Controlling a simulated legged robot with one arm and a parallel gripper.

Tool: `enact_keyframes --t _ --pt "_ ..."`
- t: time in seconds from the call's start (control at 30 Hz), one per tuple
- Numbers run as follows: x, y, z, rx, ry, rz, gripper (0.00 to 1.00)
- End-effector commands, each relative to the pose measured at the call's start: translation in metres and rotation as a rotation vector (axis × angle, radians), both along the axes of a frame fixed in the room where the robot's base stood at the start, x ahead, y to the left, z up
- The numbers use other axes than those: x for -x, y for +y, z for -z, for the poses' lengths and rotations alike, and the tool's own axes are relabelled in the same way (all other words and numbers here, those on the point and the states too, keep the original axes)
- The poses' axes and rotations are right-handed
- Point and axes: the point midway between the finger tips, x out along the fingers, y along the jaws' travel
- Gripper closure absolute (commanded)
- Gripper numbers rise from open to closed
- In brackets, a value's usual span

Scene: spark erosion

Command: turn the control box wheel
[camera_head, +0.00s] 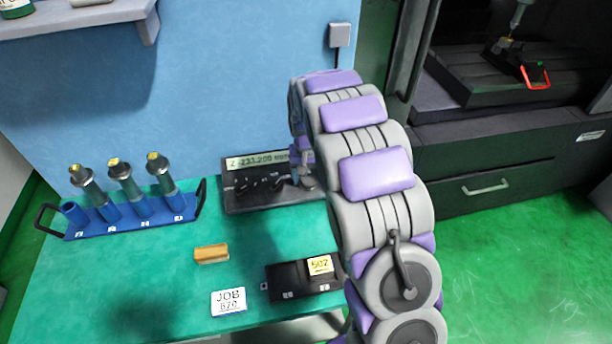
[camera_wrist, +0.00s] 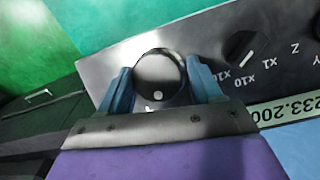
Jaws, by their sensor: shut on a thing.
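The dark control box (camera_head: 240,202) lies on the green bench top against the blue wall. Its display reads about Z -233.200 mm. In the wrist view its panel (camera_wrist: 205,38) carries dark knobs and the marks x1, x10, Z and Y. The round dark wheel (camera_wrist: 158,68) has a small pale dot near its lower rim. My gripper (camera_wrist: 161,82) is shut on the wheel, with one blue finger on each side. In the head view my gripper (camera_head: 304,172) is over the box's right end, and the wheel is mostly hidden there.
A blue rack (camera_head: 130,222) with several tool holders stands at the left. An orange-brown block (camera_head: 211,253), a JOB card (camera_head: 228,301) and a black tray (camera_head: 300,283) with a yellow 502 tag lie in front. A dark machine (camera_head: 490,150) stands right.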

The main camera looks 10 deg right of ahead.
Motion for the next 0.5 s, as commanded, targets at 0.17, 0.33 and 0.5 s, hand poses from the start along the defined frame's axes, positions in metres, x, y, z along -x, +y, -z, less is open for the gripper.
enact_keyframes --t 0.17,0.33,0.5 --pt "-0.0009 -0.0034 -0.0003 0.004 -0.003 0.001 0.66" --pt "-0.001 -0.0038 -0.0004 0.004 -0.003 0.002 0.31" --pt "-0.0002 -0.0021 -0.0003 0.003 -0.002 0.001 0.16"
